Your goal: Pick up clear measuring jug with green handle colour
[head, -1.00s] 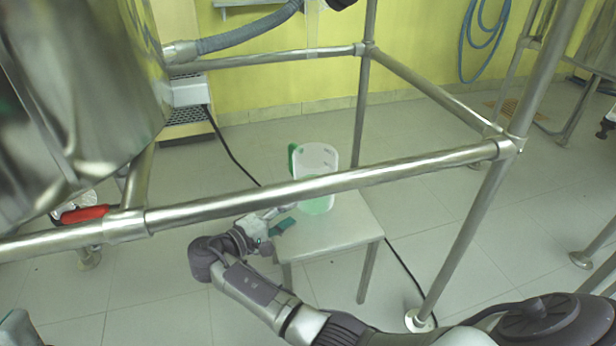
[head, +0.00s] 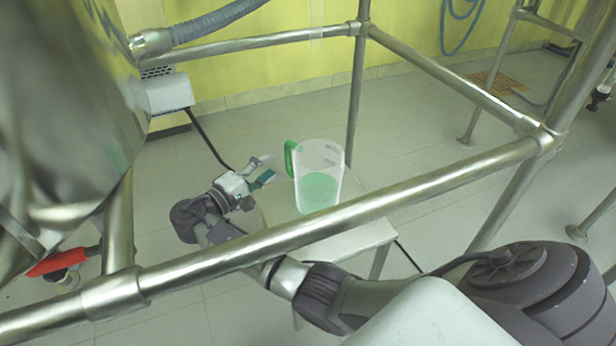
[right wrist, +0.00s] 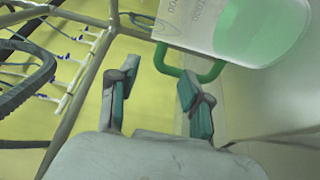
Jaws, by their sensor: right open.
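The clear measuring jug (head: 320,172) stands upright on a small pale stool (head: 358,232), with green at its bottom and its green handle (head: 290,158) on the left. My right gripper (head: 266,172) is open and empty just left of the handle. In the right wrist view, the jug (right wrist: 235,25) is at the top right, and its green handle (right wrist: 195,70) lies just beyond the right finger of my open right gripper (right wrist: 155,95). I cannot tell whether that finger touches the handle. My left gripper is not in view.
A metal rail (head: 340,217) crosses in front of the stool and my right arm. A frame post (head: 356,95) stands behind the jug. A large steel vessel (head: 60,110) fills the left. The floor (head: 430,210) right of the stool is open.

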